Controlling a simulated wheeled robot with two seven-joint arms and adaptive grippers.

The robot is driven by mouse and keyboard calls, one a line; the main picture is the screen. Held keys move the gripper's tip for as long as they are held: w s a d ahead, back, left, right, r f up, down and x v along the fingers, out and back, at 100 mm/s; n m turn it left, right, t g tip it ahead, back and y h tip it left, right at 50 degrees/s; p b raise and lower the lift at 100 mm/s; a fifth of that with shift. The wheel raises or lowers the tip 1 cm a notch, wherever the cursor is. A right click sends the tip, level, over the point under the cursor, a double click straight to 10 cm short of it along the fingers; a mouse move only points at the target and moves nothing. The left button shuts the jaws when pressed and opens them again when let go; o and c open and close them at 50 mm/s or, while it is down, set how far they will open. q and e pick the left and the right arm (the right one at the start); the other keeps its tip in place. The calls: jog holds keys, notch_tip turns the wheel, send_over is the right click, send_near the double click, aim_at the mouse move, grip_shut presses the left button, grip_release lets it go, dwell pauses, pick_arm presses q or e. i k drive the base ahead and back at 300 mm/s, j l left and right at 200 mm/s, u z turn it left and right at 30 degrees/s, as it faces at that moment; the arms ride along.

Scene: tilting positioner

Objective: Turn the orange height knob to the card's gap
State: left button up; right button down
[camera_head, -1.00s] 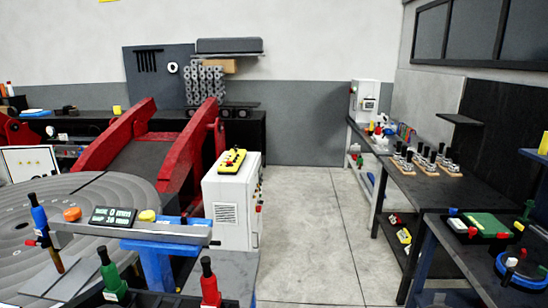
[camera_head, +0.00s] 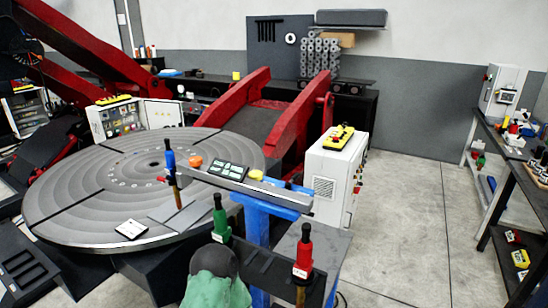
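The orange knob (camera_head: 195,161) sits at the left end of a grey beam (camera_head: 250,186), above the round grey turntable. A dark display (camera_head: 228,170) lies beside it on the beam; its text is too small to read now. A yellow button (camera_head: 256,175) is to the right of the display. A white card (camera_head: 132,229) with small dark marks lies near the turntable's front edge; I cannot read it. A blue-handled torch-like tool (camera_head: 170,165) stands at the beam's left end, pointing down. Neither of my grippers shows.
The ribbed turntable (camera_head: 85,190) fills the left. Green (camera_head: 220,215) and red (camera_head: 304,250) handled tools stand in front of the beam. A green shape with a dark top (camera_head: 213,275) is at the bottom. A white cabinet (camera_head: 335,185) stands behind; floor at right is clear.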

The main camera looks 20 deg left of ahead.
aim_at(194, 162)
jog(key=u, duration=1.25)
